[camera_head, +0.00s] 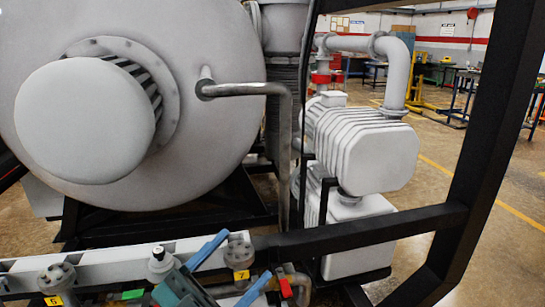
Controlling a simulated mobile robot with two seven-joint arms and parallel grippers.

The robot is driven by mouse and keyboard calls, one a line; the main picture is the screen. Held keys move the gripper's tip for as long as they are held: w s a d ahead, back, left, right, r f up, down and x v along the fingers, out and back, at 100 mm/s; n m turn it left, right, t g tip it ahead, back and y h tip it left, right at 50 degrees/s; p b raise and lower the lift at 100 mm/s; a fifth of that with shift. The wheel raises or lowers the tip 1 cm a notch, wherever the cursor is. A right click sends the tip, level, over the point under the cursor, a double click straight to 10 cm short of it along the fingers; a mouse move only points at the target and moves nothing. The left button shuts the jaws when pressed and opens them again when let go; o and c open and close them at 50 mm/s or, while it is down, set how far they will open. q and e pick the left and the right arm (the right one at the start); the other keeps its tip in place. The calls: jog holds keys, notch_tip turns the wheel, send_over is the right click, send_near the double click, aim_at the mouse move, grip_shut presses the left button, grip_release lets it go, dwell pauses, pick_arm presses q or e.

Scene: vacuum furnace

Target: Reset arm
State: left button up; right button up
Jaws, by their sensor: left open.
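My left gripper (243,256) reaches in at the bottom of the head view, with a teal body and two blue fingers. The fingers stand apart with nothing seen held between them. Its fingertips are close to a grey bolted fitting (239,252) above a yellow tag marked 7 (241,275); I cannot tell whether they touch it. The rest of my left arm is cut off by the lower edge. My right gripper is not in view.
A pale rail with a fitting (57,277) tagged 5 and a round knob (160,262) runs along the lower left. Behind stand the large grey furnace vessel (215,125) and a ribbed pump (375,155). A black frame (495,130) crosses the right side.

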pick_arm(q)
jog(key=a+f+n+t+y, duration=0.1)
jog(key=a+f+n+y, duration=0.2)
jog(key=f+n+y, duration=0.55)
jog(key=a+f+n+t+y, duration=0.1)
jog(key=a+f+n+y, duration=0.3)
jog(key=f, duration=0.7)
jog(key=s+a+f+n+g+y, duration=0.1)
jog(key=s+f+n+g+y, duration=0.1)
jog(key=s+f+g, duration=0.4)
jog(key=s+f+y, duration=0.1)
jog(key=s+f, duration=0.2)
jog(key=f, duration=0.4)
jog(key=shift+s+a+f, duration=0.35)
jog(key=shift+a+f, duration=0.05)
jog(key=shift+y, duration=0.25)
